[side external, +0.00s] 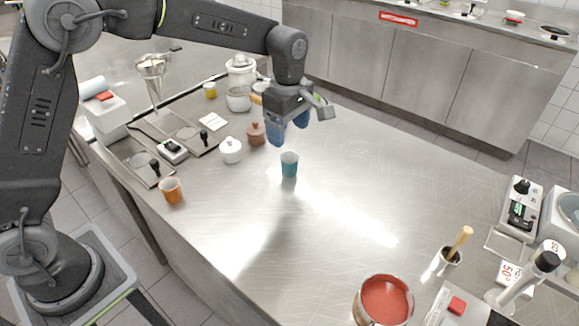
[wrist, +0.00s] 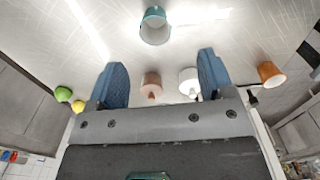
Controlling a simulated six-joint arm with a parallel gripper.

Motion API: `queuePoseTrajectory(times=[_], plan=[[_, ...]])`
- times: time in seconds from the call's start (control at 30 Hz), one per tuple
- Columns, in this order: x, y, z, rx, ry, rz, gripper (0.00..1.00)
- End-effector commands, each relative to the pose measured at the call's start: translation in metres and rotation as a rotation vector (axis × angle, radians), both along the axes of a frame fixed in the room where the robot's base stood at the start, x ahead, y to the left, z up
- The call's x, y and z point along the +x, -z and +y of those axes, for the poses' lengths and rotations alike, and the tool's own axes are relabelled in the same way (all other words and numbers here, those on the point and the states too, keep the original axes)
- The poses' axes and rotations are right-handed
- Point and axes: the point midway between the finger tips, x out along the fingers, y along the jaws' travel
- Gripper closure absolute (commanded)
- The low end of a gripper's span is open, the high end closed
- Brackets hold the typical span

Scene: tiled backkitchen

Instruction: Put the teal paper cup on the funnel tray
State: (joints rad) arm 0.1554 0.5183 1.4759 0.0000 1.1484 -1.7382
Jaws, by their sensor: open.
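The teal paper cup (side external: 289,165) stands upright on the steel counter, apart from other things. It also shows at the top of the wrist view (wrist: 155,27). My gripper (side external: 289,128) is open and empty, above and slightly behind the cup in the side view. In the wrist view its two blue fingers (wrist: 161,72) are spread wide, with the cup beyond their tips. A metal funnel (side external: 150,66) stands on a thin stand at the counter's left. A dark-edged metal tray (side external: 185,131) lies by the stand's foot; which tray is the funnel's is hard to tell.
A white lidded pot (side external: 231,151) and a brown lidded pot (side external: 256,134) stand between the cup and the trays. An orange cup (side external: 171,190) is at the front left edge. A red-filled pan (side external: 384,301) is at the front. The counter's middle is clear.

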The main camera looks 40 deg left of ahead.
Motion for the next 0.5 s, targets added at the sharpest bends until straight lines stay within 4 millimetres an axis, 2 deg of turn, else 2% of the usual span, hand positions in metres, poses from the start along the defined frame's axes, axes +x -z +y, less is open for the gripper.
queuePoseTrajectory(times=[0.1,0.2,0.5], plan=[[-0.001,0.024,0.000,0.001,0.001,0.004,0.25],[0.000,0.039,0.001,0.000,0.001,0.003,0.25],[0.003,0.063,0.002,0.000,0.001,0.002,0.25]])
